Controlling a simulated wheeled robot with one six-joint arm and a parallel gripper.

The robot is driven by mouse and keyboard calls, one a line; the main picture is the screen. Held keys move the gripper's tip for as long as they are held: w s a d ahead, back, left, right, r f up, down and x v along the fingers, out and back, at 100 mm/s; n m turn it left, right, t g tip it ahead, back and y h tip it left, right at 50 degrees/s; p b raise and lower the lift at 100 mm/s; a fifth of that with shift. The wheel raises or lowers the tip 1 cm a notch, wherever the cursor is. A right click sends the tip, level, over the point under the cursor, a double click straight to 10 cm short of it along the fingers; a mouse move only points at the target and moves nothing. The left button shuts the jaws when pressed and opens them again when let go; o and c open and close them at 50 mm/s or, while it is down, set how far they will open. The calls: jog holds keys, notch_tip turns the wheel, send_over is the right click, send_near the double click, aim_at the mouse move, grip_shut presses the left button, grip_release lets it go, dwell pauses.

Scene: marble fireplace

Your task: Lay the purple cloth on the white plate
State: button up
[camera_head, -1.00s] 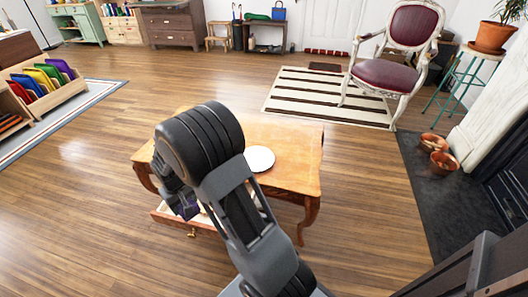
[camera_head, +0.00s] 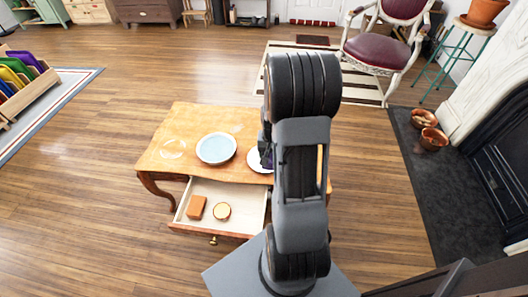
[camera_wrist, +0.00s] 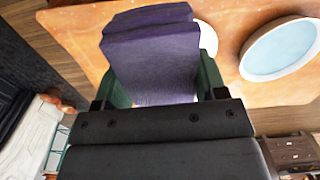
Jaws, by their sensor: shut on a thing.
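The purple cloth (camera_wrist: 153,55) is folded and held between the green fingers of my gripper (camera_wrist: 160,78) in the wrist view. Only a dark purple bit of it (camera_head: 266,158) shows beside my arm in the head view. The white plate (camera_head: 254,160) lies on the wooden table, its right part hidden by my arm. In the wrist view a slice of the white plate (camera_wrist: 209,40) shows behind the cloth's right edge. My gripper is above or near the plate; the exact height cannot be told.
A pale blue dish (camera_head: 216,148) with a white rim stands just left of the plate.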

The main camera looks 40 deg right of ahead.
jog(key=shift+d, duration=0.5)
jog(key=shift+m, duration=0.3)
jog(key=w+f+b, duration=0.1)
jog(key=w+f, duration=0.2)
jog(key=w, duration=0.1)
jog(key=w+d+f, duration=0.1)
jog(key=w+f, duration=0.2)
jog(key=w, duration=0.1)
jog(key=w+d+f+b, duration=0.1)
jog(key=w+f, duration=0.1)
jog(key=w, duration=0.2)
jog(key=shift+w+f+b, duration=0.1)
jog(key=shift+f+b, duration=0.25)
jog(key=shift+f, duration=0.05)
jog(key=shift+w+f, duration=0.2)
jog(key=shift+f, duration=0.15)
jog(key=shift+w+f+b, duration=0.1)
jog(key=shift+f+b, duration=0.4)
jog(key=shift+f, duration=1)
jog(key=shift+f, duration=0.1)
jog(key=shift+f+b, duration=0.45)
jog(key=shift+f, duration=0.05)
jog(key=o, duration=0.9)
jog(key=shift+o, duration=0.2)
